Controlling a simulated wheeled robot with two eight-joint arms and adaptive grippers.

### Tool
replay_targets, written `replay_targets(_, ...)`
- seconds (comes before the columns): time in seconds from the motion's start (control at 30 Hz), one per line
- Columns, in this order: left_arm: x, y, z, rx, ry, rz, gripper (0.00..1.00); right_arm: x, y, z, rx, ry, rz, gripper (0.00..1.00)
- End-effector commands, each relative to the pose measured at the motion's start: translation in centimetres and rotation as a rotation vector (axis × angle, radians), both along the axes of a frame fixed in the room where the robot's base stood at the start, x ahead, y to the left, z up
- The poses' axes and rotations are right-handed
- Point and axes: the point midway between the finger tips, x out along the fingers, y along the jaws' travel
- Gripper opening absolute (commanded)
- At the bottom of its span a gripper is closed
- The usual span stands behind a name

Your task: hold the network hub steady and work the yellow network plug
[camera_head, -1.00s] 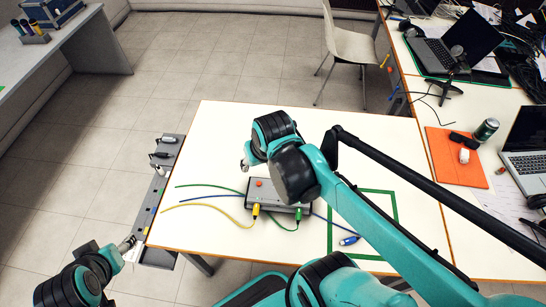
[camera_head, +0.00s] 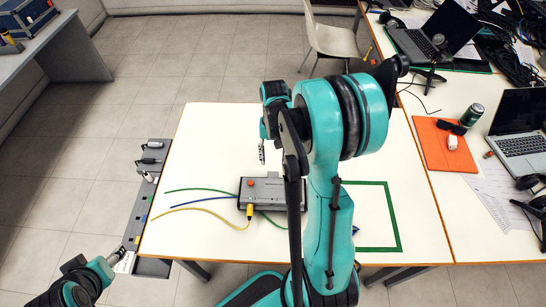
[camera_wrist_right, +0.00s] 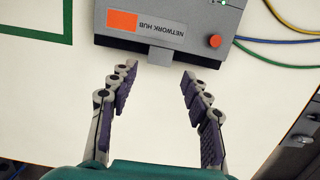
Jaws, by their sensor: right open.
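The network hub (camera_head: 257,192) is a grey box with a red button on the white table. The yellow network plug (camera_head: 250,210) sits at its front edge, with a yellow cable curving left. My right gripper (camera_head: 262,153) hangs beyond the hub's far side. In the right wrist view the hub (camera_wrist_right: 188,35) shows its label upside down. There my right gripper (camera_wrist_right: 158,86) is open and empty, its fingers pointing at the hub and apart from it. The yellow plug is out of that view. My left gripper (camera_head: 119,253) is low at the left, by the grey rack; its jaws are too small to judge.
Blue and green cables (camera_head: 196,190) lie left of the hub. A green taped rectangle (camera_head: 399,220) marks the table's right side; my right arm covers part of it and the hub's right end. The grey rack (camera_head: 143,205) runs along the table's left edge. A laptop table adjoins at right.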

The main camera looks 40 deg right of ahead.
Motion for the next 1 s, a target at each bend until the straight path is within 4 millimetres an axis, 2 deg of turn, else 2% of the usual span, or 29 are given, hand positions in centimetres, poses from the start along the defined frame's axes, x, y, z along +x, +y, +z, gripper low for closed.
replay_targets(0.27,0.0,0.0,-1.9,0.0,0.0,0.0,0.58,-0.2,0.2,-2.4,-0.001,-0.001,0.001,0.48)
replay_targets(0.6,0.0,0.0,-5.5,0.0,0.0,0.0,0.58,-0.7,0.7,-6.9,-0.001,-0.002,0.003,0.48)
replay_targets(0.8,0.0,0.0,-6.2,0.0,0.0,0.0,0.58,-0.9,0.8,-7.8,-0.001,-0.002,0.003,0.48)
replay_targets(0.9,0.0,0.0,-6.0,0.0,0.0,0.0,0.58,-0.9,0.8,-7.5,-0.001,-0.002,0.002,0.22)
replay_targets(1.0,0.0,0.0,-6.0,0.0,0.0,0.0,0.58,-0.9,0.8,-7.5,-0.001,-0.002,0.002,0.2)
